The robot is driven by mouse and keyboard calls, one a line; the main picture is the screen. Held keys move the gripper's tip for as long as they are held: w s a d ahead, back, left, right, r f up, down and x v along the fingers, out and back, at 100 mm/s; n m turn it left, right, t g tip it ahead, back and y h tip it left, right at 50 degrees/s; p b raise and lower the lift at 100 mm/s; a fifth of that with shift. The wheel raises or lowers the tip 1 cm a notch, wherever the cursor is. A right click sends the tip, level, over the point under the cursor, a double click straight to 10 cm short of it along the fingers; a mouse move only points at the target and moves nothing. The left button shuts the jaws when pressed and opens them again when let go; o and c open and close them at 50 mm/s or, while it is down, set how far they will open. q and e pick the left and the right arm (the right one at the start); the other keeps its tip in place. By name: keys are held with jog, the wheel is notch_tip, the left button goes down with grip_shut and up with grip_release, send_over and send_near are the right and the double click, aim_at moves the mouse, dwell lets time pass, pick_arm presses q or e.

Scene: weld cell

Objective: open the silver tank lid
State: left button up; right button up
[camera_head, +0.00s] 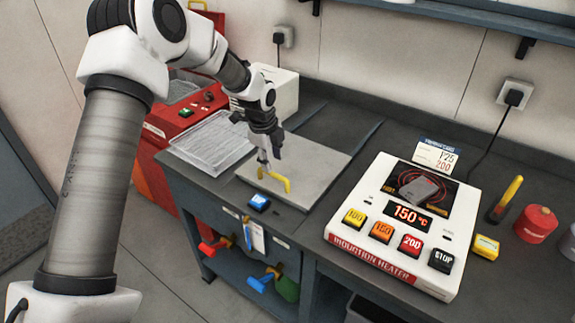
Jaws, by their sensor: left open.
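The silver tank lid (318,168) is a flat light-grey plate lying level in the dark bench top, left of the heater. A yellow handle (282,182) stands near its front left edge. My left gripper (268,160) is open and points down over the lid, just behind and above the handle. Its fingertips overlap the handle's far end in the picture, so I cannot tell if they touch it. The lid looks closed. My right gripper is not in view.
An induction heater (385,268) with coloured buttons stands to the right. A wire-mesh tray (212,142) and a red machine (180,112) are on the left. A red canister (536,224) stands far right.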

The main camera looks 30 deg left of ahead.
aim_at(275, 174)
pick_arm(q)
jog(key=f, duration=0.2)
jog(key=w+f+p, duration=0.1)
jog(key=f, duration=0.2)
jog(key=shift+w+f, duration=0.1)
jog(key=shift+f, duration=0.2)
jog(key=shift+r, duration=0.15)
jog(key=shift+c, duration=0.9)
jog(key=shift+d, duration=0.1)
grip_shut()
